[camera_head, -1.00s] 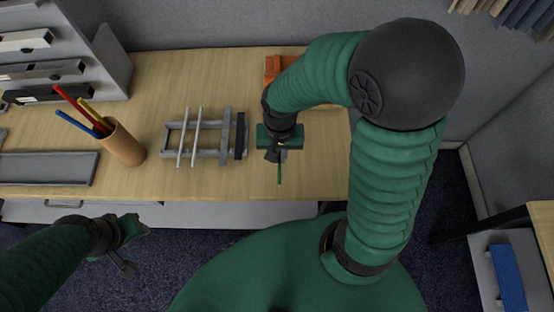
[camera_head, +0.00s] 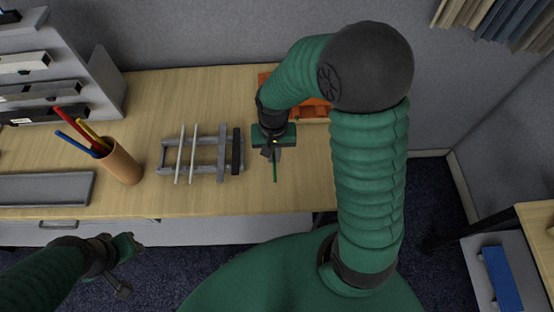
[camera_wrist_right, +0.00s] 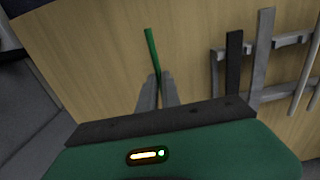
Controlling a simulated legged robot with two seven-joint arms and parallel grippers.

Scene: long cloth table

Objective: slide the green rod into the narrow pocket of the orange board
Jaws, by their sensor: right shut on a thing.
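My right gripper (camera_head: 274,153) is shut on the green rod (camera_head: 275,172) above the right part of the table. In the head view the rod hangs out below the fingers toward the table's front edge. In the right wrist view the rod (camera_wrist_right: 152,50) sticks out beyond the two grey fingers (camera_wrist_right: 157,92), slightly tilted. The orange board (camera_head: 314,108) lies at the back right, partly hidden behind my right arm. Its narrow pocket cannot be made out. My left gripper (camera_head: 130,245) is in front of the table at lower left, apart from everything; its fingers are too unclear to judge.
A grey rack (camera_head: 205,157) with pale rods and a dark bar stands left of my right gripper. A tan cup (camera_head: 121,163) holds several coloured sticks. A grey tray (camera_head: 45,188) and a shelf unit (camera_head: 50,70) are at the left. Bare tabletop lies behind the rack.

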